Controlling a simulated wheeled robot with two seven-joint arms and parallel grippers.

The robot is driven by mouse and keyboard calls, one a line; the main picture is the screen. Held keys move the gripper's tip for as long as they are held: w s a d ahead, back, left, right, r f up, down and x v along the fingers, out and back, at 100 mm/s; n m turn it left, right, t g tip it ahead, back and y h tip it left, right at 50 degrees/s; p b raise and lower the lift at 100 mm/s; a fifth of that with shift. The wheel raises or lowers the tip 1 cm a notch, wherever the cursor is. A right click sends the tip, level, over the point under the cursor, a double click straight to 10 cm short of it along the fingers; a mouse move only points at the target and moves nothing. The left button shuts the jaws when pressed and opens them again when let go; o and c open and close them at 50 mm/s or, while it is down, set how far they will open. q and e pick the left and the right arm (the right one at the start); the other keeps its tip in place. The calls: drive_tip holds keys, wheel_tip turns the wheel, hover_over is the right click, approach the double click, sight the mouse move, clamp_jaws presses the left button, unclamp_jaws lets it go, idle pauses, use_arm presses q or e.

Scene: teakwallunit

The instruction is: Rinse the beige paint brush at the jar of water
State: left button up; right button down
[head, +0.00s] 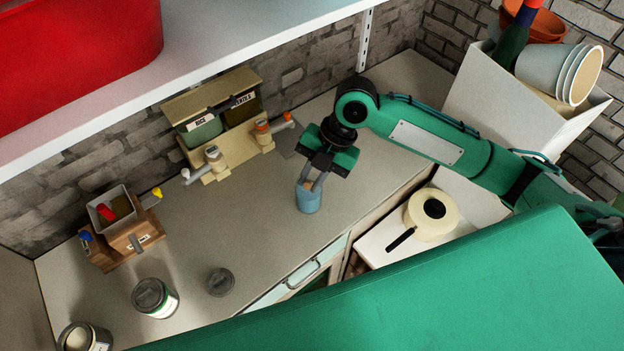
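A small blue jar (308,200) stands upright on the counter, in the middle of the head view. My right gripper (311,183) points down right over its mouth, with its two grey fingertips at or just inside the rim. The fingers look a little apart. A small orange-beige bit shows between them at the jar's mouth; I cannot tell whether it is the beige paint brush or whether the fingers grip it. No brush is clearly seen in the gripper. My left gripper is not in view.
A wooden holder (122,233) with red, yellow and blue-tipped items stands at left. Paint cans (158,300) and a grey round container (220,282) stand at front left. A beige double-bin dispenser (226,125) is behind. Counter left of the jar is clear.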

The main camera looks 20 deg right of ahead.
drive_tip(key=shift+w+f+p, duration=0.1)
drive_tip(key=shift+p, duration=0.35)
idle(1.1)
drive_tip(key=shift+d, duration=0.15)
